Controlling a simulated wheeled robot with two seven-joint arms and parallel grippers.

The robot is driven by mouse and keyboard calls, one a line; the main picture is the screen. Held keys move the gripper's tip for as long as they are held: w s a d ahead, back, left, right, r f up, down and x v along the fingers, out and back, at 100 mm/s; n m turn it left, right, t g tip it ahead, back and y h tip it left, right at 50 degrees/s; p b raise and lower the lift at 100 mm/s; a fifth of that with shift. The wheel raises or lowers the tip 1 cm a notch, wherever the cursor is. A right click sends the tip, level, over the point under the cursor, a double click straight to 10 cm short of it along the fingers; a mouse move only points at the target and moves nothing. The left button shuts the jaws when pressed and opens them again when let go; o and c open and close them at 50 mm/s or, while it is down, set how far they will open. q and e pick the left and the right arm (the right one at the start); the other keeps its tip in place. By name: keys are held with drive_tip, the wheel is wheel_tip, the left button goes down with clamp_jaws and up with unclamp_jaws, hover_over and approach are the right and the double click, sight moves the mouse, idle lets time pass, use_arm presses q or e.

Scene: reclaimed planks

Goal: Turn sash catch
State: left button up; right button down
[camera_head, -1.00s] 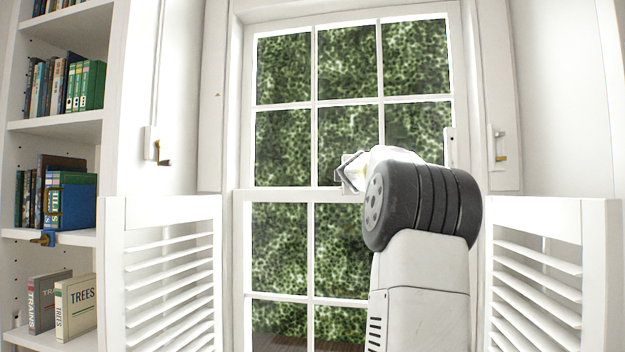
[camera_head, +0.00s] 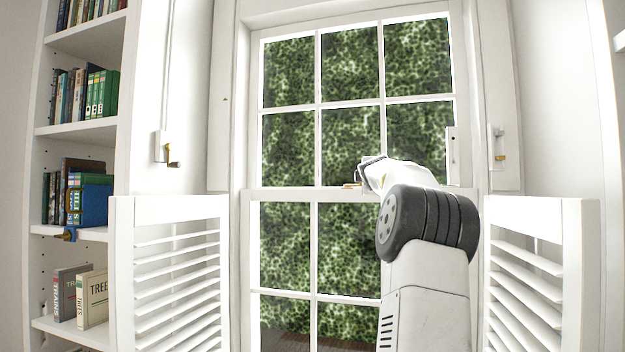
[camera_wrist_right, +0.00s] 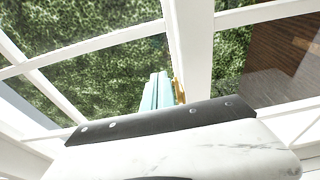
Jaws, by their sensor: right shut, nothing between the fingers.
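A white sash window stands ahead, with its meeting rail (camera_head: 285,194) across the middle. A small brass sash catch (camera_head: 351,185) shows on that rail, just left of my right gripper (camera_head: 364,168) in the head view. My right gripper is shut and empty, above and beside the catch. In the right wrist view the pale teal fingers (camera_wrist_right: 158,92) lie together, with a strip of brass (camera_wrist_right: 178,88) close along their right side. I cannot tell whether they touch it. Most of the catch is hidden. My left gripper is not in view.
Louvred half shutters stand open at the left (camera_head: 175,270) and right (camera_head: 535,275) of the window. A bookshelf (camera_head: 85,131) is at the far left. Small brass-handled fittings are on the walls at left (camera_head: 172,155) and right (camera_head: 501,156).

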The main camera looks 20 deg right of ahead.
drive_tip(key=shift+s+a+r, duration=0.1)
drive_tip(key=shift+s+a, duration=0.05)
drive_tip(key=v, duration=0.7)
drive_tip(key=shift+s, duration=0.25)
drive_tip(key=shift+a, duration=0.1)
